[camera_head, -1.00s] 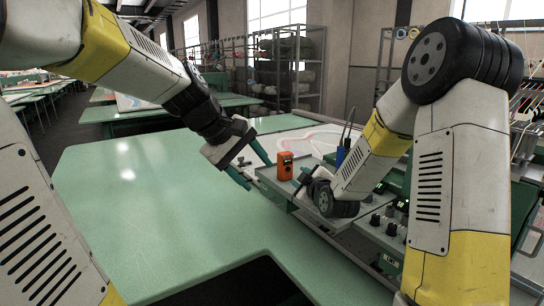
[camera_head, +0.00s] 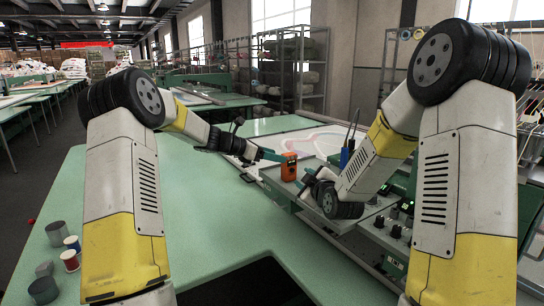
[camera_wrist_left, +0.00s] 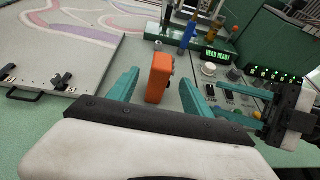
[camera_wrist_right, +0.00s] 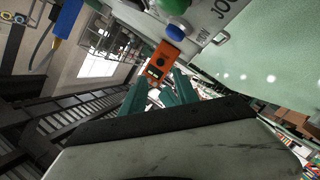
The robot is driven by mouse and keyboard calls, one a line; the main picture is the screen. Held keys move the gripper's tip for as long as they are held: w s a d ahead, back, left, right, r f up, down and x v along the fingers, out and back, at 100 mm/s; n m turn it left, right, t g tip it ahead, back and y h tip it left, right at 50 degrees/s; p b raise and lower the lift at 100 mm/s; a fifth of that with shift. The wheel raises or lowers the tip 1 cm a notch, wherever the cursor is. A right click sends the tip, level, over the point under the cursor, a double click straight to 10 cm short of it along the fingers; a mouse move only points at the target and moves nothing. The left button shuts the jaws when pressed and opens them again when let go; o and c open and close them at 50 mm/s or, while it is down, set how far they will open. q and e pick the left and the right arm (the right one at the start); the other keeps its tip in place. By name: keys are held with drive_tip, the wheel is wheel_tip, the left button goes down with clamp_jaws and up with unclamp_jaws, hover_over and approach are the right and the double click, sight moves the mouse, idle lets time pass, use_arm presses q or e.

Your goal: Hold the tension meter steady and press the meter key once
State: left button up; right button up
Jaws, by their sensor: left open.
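The orange tension meter (camera_head: 289,167) stands upright on the grey panel beside the machine. In the left wrist view the meter (camera_wrist_left: 159,78) is between my left fingers, with a gap visible on each side. My left gripper (camera_head: 271,160) is open and reaches the meter from the left. My right gripper (camera_head: 304,184) is low, just right of the meter. In the right wrist view, the meter's dark face with a small display (camera_wrist_right: 156,69) is just beyond my right fingertips (camera_wrist_right: 161,84), which are apart and empty. I cannot make out the key clearly.
A control panel with knobs (camera_wrist_left: 208,70) and a lit "HEAD READY" display (camera_wrist_left: 215,55) lies close by. A blue-handled tool (camera_head: 345,155) stands behind. Spools (camera_head: 70,260) stand at the left of the green table (camera_head: 210,220), whose middle is clear.

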sight(289, 159)
use_arm(q)
drive_tip(key=x, duration=0.7)
drive_tip(key=shift+d+f, duration=0.15)
